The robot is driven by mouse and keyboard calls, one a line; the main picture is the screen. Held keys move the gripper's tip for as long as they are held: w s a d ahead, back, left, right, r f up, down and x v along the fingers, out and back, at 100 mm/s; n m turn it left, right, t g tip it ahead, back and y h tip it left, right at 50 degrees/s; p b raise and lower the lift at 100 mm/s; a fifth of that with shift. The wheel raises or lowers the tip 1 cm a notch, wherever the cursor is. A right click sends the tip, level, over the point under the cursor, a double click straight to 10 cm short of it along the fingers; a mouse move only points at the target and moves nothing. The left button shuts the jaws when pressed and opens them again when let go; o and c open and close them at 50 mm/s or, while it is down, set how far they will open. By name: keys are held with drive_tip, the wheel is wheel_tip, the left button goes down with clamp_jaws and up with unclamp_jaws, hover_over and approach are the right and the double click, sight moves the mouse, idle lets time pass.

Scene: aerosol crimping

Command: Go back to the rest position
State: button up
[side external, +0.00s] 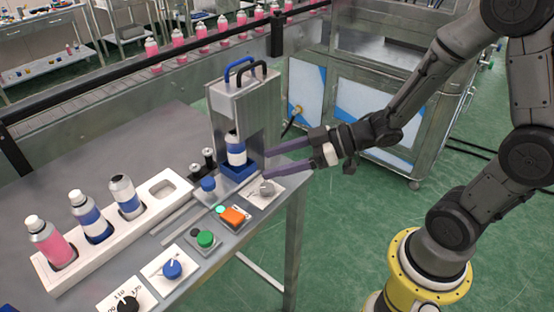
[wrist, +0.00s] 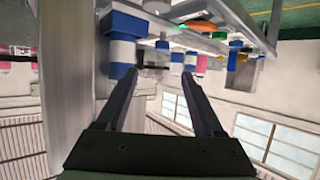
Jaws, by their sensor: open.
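My gripper (side external: 268,164) is open and empty, with its two dark fingers pointing left toward the crimping machine (side external: 218,100). The fingertips are just right of the machine's front, above a grey knob on a white plate (side external: 267,188). A blue-and-white can (side external: 236,152) stands upright in the blue holder (side external: 239,172) inside the machine, apart from the fingers as far as I can tell. In the wrist view both fingers of my gripper (wrist: 160,76) are spread with nothing held between them. That view is tilted, and a blue-and-white can (wrist: 121,52) shows beside the left finger.
A white rack (side external: 165,212) holds several cans and one empty slot. A green button (side external: 206,239), an orange switch (side external: 235,216) and a blue knob (side external: 172,269) line the table front. A metal cabinet (side external: 355,120) stands behind my arm. Green floor is open at right.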

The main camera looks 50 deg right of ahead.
drive_tip(key=s+d+r+m+h, duration=0.3)
drive_tip(key=d+r+m+h, duration=0.25)
drive_tip(key=d+h, duration=0.5)
drive_tip(key=s+a+r+m+g+y, duration=0.1)
drive_tip(key=s+g, duration=0.4)
drive_tip(key=s, duration=1)
drive_tip(key=shift+a+r+m+y, duration=0.4)
drive_tip(key=shift+a+m+y, duration=0.15)
